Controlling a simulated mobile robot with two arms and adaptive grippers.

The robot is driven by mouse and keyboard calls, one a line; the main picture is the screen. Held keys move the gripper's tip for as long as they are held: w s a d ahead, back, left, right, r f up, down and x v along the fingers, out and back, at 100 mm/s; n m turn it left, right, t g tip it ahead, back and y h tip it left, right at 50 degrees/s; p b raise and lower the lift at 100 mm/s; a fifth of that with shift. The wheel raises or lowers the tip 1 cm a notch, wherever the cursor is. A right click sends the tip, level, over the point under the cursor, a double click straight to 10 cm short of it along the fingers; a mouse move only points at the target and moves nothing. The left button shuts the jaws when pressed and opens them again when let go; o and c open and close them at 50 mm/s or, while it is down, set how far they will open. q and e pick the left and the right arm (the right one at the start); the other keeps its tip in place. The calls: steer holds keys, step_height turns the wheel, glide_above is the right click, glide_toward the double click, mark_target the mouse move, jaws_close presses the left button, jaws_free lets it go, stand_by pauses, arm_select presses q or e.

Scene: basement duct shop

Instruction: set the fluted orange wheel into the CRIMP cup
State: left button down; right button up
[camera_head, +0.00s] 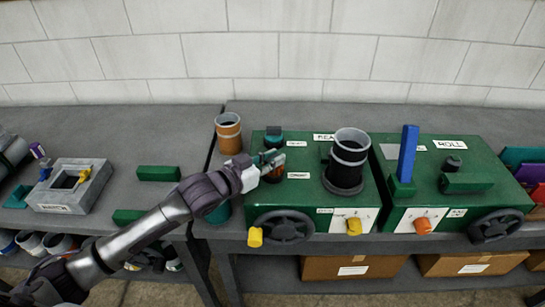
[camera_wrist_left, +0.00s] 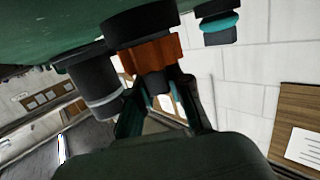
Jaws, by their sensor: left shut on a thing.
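My left gripper (camera_head: 266,162) reaches the left part of the green machine (camera_head: 315,203). It is shut on the dark stem of the fluted orange wheel (camera_wrist_left: 152,55), a sliver of which shows beside the fingers in the head view (camera_head: 281,160). In the left wrist view the wheel is against the mouth of a dark cup (camera_wrist_left: 140,24) on the green surface. I cannot tell how deep it sits. In the head view this cup is mostly hidden by the gripper, beside a small white label (camera_head: 298,175) that looks like CRIMP. My right gripper is not in view.
A cup with a teal band (camera_head: 273,138) stands just behind the gripper. A black pipe (camera_head: 347,165) rises to its right. An orange can (camera_head: 228,134) stands left of the machine. A second green machine (camera_head: 440,160) with a blue bar (camera_head: 407,153) is further right.

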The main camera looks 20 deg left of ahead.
arm_select(q)
steer(key=shift+f, duration=0.15)
steer(key=c, duration=1.1)
jaws_free()
steer(key=shift+r, duration=0.3)
steer(key=b+v, duration=0.2)
steer(key=v, duration=1)
steer(key=shift+f+b, duration=0.2)
steer(key=shift+b, duration=0.15)
